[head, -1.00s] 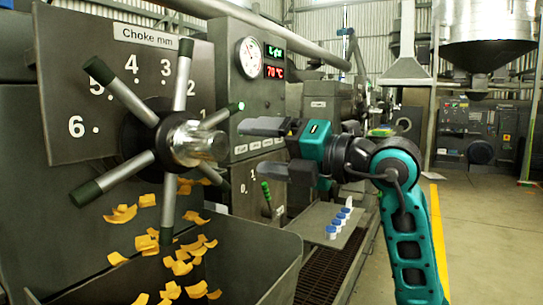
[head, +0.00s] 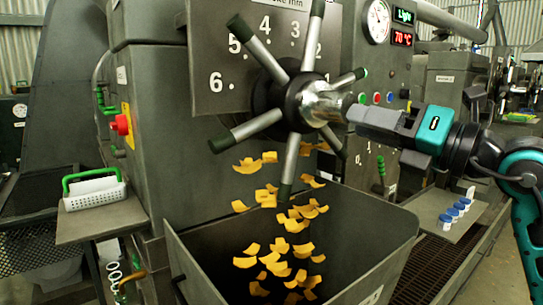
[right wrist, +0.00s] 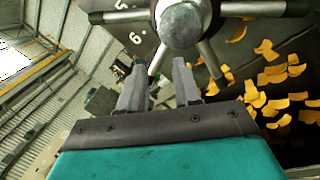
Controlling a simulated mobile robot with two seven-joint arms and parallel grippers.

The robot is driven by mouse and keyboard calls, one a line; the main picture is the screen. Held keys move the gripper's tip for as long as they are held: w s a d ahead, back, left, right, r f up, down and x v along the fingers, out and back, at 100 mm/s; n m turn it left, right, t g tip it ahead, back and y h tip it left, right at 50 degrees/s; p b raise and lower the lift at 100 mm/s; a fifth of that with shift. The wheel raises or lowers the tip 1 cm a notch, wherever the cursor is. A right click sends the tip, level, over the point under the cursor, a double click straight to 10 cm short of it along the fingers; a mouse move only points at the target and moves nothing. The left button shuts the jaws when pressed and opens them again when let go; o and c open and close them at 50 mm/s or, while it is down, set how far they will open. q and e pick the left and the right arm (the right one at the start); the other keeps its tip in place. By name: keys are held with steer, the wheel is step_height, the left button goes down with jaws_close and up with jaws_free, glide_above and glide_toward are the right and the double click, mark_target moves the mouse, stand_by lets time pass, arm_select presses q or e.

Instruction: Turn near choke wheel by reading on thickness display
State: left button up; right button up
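The choke wheel (head: 318,102) has a shiny metal hub and several grey spokes with dark green ends. It stands before a numbered choke plate (head: 232,88). A small display (head: 403,15) with green text appears to read "Light"; a red display (head: 402,39) below reads 70 °C. My right gripper (head: 352,112) is just right of the hub, its fingers overlapping in the head view. In the right wrist view its fingers (right wrist: 160,66) are apart, with a spoke (right wrist: 159,58) showing in line with the gap. Contact cannot be told. My left gripper is not in view.
Orange flakes (head: 279,263) fall from the machine into a dark hopper (head: 205,255) below the wheel. A white basket with a green handle (head: 95,190) is on a shelf at left. A round gauge (head: 378,21) is above.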

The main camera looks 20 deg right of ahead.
steer(key=w+a+f+n+y+b, duration=0.1)
steer(key=a+f+n, duration=0.1)
steer(key=n, duration=0.1)
steer(key=w+a+f+n+y+b, duration=0.1)
steer(key=a+f+n+y, duration=0.1)
steer(key=w+a+f+n+y, duration=0.1)
steer(key=a+f+n, duration=0.1)
steer(key=f+n, duration=0.1)
steer(key=shift+a+n+b, duration=0.2)
steer(key=shift+n+b, duration=0.1)
steer(key=shift+b, duration=0.1)
jaws_close()
step_height(320, 180, down, 8)
steer(key=w+a+n+t+b, duration=0.1)
steer(key=n+t+b, duration=0.1)
steer(key=n+t, duration=0.15)
arm_select(q)
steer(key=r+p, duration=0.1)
steer(key=p, duration=0.6)
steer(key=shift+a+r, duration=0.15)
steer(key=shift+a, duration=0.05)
arm_select(e)
steer(key=s+r+x, duration=0.1)
steer(key=x, duration=1.2)
steer(key=shift+s+r+h, duration=0.2)
steer(key=shift+r+h, duration=0.1)
steer(key=shift+r, duration=0.05)
